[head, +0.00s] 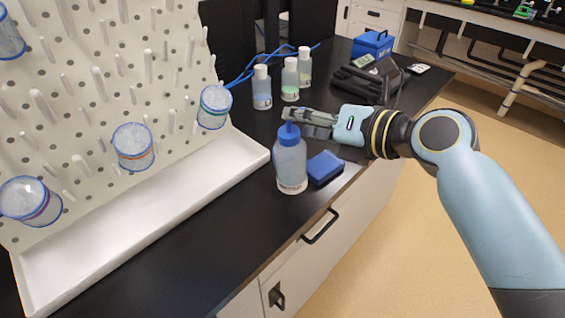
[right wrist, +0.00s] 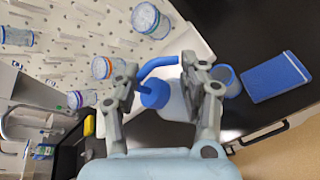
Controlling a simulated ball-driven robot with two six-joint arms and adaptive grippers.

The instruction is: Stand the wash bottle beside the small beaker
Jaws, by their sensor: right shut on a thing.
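The wash bottle has a blue cap with a bent blue spout; its cap shows in the right wrist view (right wrist: 155,95) and the bottle in the head view (head: 288,131). My right gripper (head: 303,119) is shut on it near the top, with one finger on each side in the right wrist view (right wrist: 160,82). A clear small beaker with a blue rim (right wrist: 228,80) is close beside the bottle, partly behind a finger. In the head view the bottle and beaker seem to overlap, so I cannot tell the gap or whether the bottle's base touches the bench. My left gripper is out of view.
A white pegboard (head: 80,100) with hanging beakers and a drip tray (head: 150,213) is at left. Several capped bottles (head: 290,80) stand behind. The black bench (head: 215,245) is clear in front.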

